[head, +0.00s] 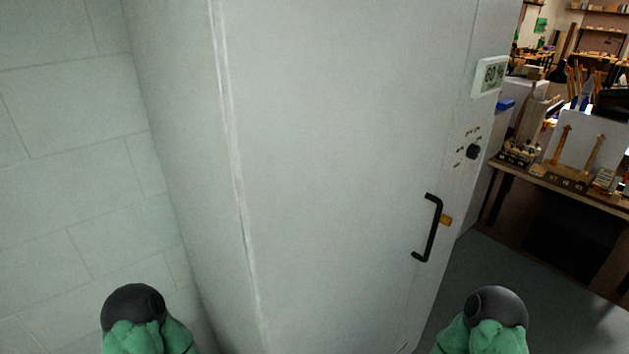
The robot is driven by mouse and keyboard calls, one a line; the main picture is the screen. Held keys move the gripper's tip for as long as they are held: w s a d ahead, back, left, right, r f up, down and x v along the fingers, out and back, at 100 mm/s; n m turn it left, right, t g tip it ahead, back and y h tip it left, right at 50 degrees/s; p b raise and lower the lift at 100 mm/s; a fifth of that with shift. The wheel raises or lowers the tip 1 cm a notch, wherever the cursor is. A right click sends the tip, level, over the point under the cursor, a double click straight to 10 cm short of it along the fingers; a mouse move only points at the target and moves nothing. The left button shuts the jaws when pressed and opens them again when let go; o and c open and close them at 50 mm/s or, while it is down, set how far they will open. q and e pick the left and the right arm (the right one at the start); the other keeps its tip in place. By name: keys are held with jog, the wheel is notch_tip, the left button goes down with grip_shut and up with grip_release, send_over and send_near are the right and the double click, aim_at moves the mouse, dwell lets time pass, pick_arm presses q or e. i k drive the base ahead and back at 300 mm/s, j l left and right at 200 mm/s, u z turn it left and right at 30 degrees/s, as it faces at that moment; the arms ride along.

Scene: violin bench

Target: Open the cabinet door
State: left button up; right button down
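A tall light-grey cabinet door (335,170) fills the middle of the head view. It looks shut, with no visible gap along its edges. A black bar handle (433,228) stands upright near the door's right edge, with a small orange-brown piece (446,220) beside it. A round black knob (473,152) sits higher up, with small marks around it. Neither gripper shows. Only green and dark parts of my two arms appear along the bottom, at left and right, apart from the handle.
A white display with digits (490,76) is at the cabinet's upper right. A pale block wall (70,150) stands at left. A workbench (560,186) with tools and wooden parts stands at right. Grey floor (500,280) is open between the cabinet and the bench.

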aim_at(341, 113)
jog(key=k+l, duration=0.1)
jog(key=l, duration=0.3)
jog(key=k+l+z, duration=0.1)
jog(key=l, duration=0.3)
jog(key=i+l, duration=0.1)
jog(key=l, duration=0.4)
jog(key=i+l+z, duration=0.1)
jog(key=l, duration=0.4)
